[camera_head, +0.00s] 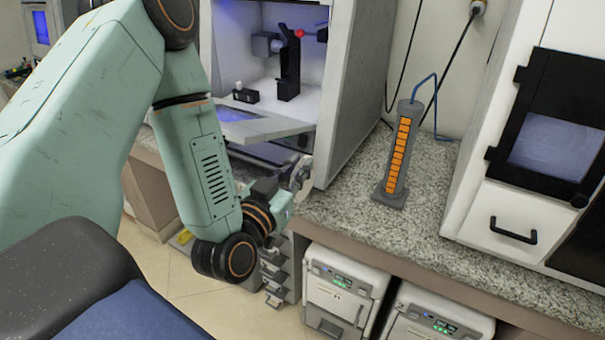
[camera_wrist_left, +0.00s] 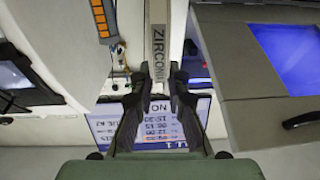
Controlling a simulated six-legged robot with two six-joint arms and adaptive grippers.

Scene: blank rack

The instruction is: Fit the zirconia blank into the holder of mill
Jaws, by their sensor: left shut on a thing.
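My left gripper (camera_head: 296,184) is at the counter's front edge, just in front of the mill's open door. It is shut on the zirconia blank (camera_head: 303,172), a pale disc partly hidden by the fingers. In the left wrist view the blank (camera_wrist_left: 158,42) stands edge-on between the fingertips (camera_wrist_left: 157,88), with lettering on its rim. The mill (camera_head: 352,95) is open. Inside its chamber stands a black holder (camera_head: 290,68) with a red knob, apart from the blank. My right gripper is not in view.
A grey rack with orange slots (camera_head: 398,152) stands on the speckled counter (camera_head: 345,215) right of the mill. A white cabinet with a dark-framed window (camera_head: 552,125) stands farther right. The mill's lowered door (camera_head: 262,128) juts out left of the gripper. White units (camera_head: 340,290) sit below the counter.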

